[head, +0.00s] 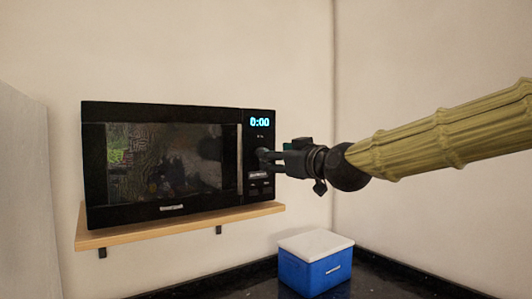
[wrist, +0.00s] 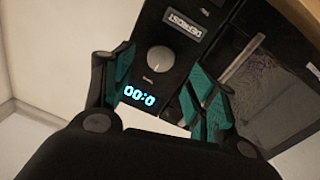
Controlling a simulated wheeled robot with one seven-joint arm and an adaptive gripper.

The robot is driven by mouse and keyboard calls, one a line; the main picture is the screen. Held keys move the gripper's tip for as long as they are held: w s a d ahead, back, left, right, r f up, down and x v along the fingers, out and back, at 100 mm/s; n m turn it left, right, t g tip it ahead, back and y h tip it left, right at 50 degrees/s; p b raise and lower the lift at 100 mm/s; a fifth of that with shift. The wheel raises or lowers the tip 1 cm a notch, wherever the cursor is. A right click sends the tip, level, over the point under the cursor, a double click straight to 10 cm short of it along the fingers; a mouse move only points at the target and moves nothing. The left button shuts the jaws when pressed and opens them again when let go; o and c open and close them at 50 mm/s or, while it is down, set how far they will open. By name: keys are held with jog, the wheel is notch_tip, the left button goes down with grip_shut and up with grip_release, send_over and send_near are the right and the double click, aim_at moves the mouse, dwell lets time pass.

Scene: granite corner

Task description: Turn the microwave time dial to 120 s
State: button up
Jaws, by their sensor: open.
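The black microwave (head: 160,160) stands on a wooden wall shelf, and its lit display (head: 259,122) reads 0:00. In the wrist view the display (wrist: 139,97) appears upside down. The round grey time dial (wrist: 161,59) shows between my fingers in the wrist view, below the display on the control panel. In the head view my gripper (head: 266,155) is in front of the panel and hides most of the dial. My gripper (wrist: 165,85) is open, with one finger to each side of the dial. I cannot tell whether the fingers touch it.
The wooden shelf (head: 180,225) holds the microwave above a dark granite counter (head: 375,283). A blue box with a white lid (head: 315,270) stands on the counter below my arm. Walls meet in a corner behind.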

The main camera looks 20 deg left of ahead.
jog(key=p+x, duration=0.1)
jog(key=x, duration=0.4)
jog(key=shift+w+a, duration=0.1)
jog(key=shift+a, duration=0.1)
jog(key=c, duration=1)
